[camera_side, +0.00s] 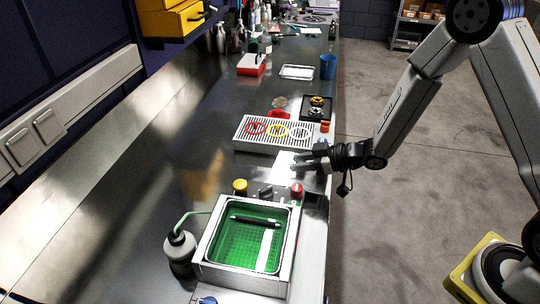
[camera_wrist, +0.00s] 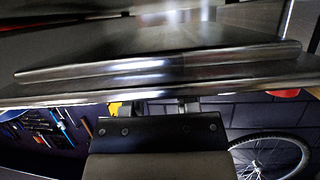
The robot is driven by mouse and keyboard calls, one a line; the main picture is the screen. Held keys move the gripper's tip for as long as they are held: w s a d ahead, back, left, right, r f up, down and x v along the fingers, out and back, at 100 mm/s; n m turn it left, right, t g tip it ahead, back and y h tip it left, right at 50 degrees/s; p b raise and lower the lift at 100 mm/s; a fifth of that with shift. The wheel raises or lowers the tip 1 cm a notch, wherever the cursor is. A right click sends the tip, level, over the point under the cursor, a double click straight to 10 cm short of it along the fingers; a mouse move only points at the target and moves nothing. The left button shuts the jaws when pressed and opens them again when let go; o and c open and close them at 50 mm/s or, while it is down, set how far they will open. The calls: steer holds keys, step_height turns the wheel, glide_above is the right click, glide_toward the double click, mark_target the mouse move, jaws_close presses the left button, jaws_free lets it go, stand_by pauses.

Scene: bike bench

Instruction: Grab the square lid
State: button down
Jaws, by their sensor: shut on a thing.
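The square lid (camera_side: 284,168) is a pale, flat sheet in the side view, low over the bench between the slotted tray and the green basin. My gripper (camera_side: 312,163) reaches in from the right and is shut on the lid's right edge. The fingers cover part of that edge. In the wrist view a long shiny metal edge (camera_wrist: 150,66) crosses the frame above the dark gripper body (camera_wrist: 160,132); I cannot tell for sure whether it is the lid or the bench. The fingertips are hard to make out there.
The slotted tray (camera_side: 270,133) with coloured rings stands just behind the lid. The green basin (camera_side: 246,245), a yellow knob (camera_side: 240,186) and a red knob (camera_side: 297,189) are in front. A squeeze bottle (camera_side: 180,252) stands left of the basin. The bench left of the lid is clear.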

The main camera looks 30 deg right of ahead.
mark_target(301, 161)
steer(key=shift+r, duration=3.85)
steer(key=shift+a, duration=0.15)
